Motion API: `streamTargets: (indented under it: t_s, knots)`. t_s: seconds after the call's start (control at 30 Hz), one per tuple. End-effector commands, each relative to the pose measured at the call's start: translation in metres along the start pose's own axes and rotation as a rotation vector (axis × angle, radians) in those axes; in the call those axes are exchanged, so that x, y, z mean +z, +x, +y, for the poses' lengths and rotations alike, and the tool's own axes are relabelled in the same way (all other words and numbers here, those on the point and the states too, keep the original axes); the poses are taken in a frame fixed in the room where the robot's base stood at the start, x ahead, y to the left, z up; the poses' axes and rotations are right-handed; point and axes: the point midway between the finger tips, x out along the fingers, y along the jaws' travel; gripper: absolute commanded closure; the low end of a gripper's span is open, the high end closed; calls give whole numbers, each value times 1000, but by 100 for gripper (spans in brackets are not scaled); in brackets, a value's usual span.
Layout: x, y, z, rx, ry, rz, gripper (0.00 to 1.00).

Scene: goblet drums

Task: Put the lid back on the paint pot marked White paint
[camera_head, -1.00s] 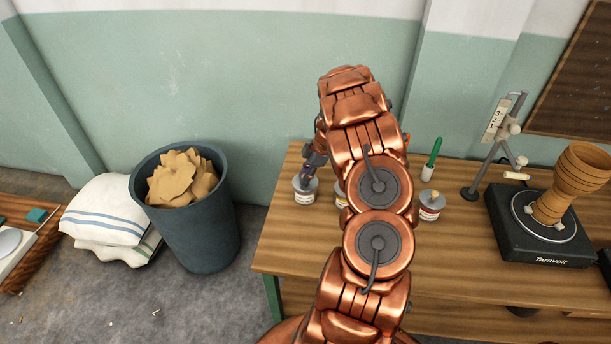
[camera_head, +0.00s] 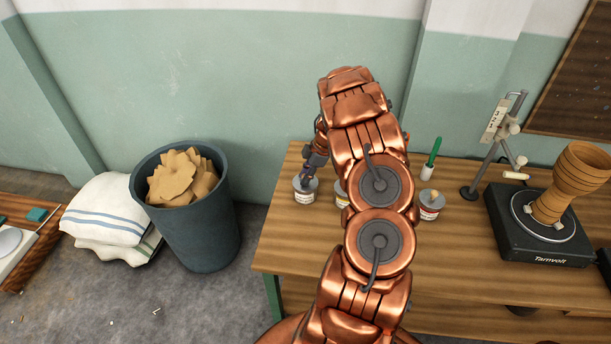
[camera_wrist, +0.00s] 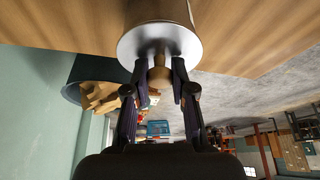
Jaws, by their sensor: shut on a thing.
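My gripper (camera_wrist: 160,88) is shut on the wooden knob (camera_wrist: 160,76) of a round silver-grey lid (camera_wrist: 128,42), as the wrist view shows. In the head view my gripper (camera_head: 310,172) is directly over the left paint pot (camera_head: 304,196), a small pot with a pale label on the bench. The lid is at the top of this pot; I cannot tell whether it is seated or slightly above. A second pot (camera_head: 341,196) is mostly hidden behind my arm. A third pot (camera_head: 431,209) with a red-banded label stands to the right. The label words are too small to read.
The wooden bench (camera_head: 290,246) has free room in front of the pots. A green-handled tool (camera_head: 434,152), a metal stand (camera_head: 471,192) and a black turntable unit (camera_head: 548,252) with a wooden goblet drum (camera_head: 566,190) are to the right. A bin (camera_head: 205,235) stands left of the bench.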

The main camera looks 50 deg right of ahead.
Motion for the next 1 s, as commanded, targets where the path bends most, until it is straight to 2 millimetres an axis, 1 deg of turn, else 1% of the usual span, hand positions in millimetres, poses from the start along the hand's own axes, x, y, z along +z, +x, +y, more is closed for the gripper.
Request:
streamTargets:
  t_s: [0.33,0.37,0.4,0.6,0.63,0.83,0.87,1.0]
  knots:
    - [0,0,0,0,0,0,100]
    - [0,0,0,0,0,0,74]
    - [0,0,0,0,0,0,70]
    - [0,0,0,0,0,0,49]
    - [0,0,0,0,0,0,46]
    - [0,0,0,0,0,0,46]
    - [0,0,0,0,0,0,44]
    - [0,0,0,0,0,1,30]
